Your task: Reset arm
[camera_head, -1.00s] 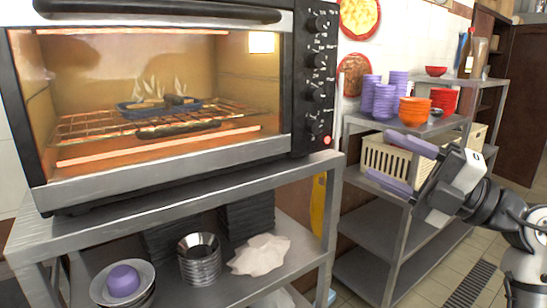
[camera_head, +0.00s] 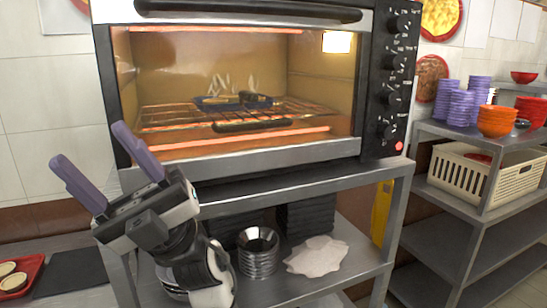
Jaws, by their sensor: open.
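My gripper (camera_head: 108,167) is at the left of the head view, in front of the left side of the oven stand. Its two purple fingers are spread apart with nothing between them, pointing up and left. The arm below it hides part of the stand's lower shelf. The oven (camera_head: 240,165) stands on a grey metal stand (camera_head: 300,185). Its door is shut and its inside glows, with a dark blue dish (camera_head: 232,101) of steaming food on the rack.
Stacked metal bowls (camera_head: 258,252) and a crumpled white cloth (camera_head: 317,256) lie on the lower shelf. A red tray (camera_head: 35,270) is at the lower left. At right, a shelf holds a cream basket (camera_head: 465,176), purple cups (camera_head: 461,108) and orange bowls (camera_head: 496,122).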

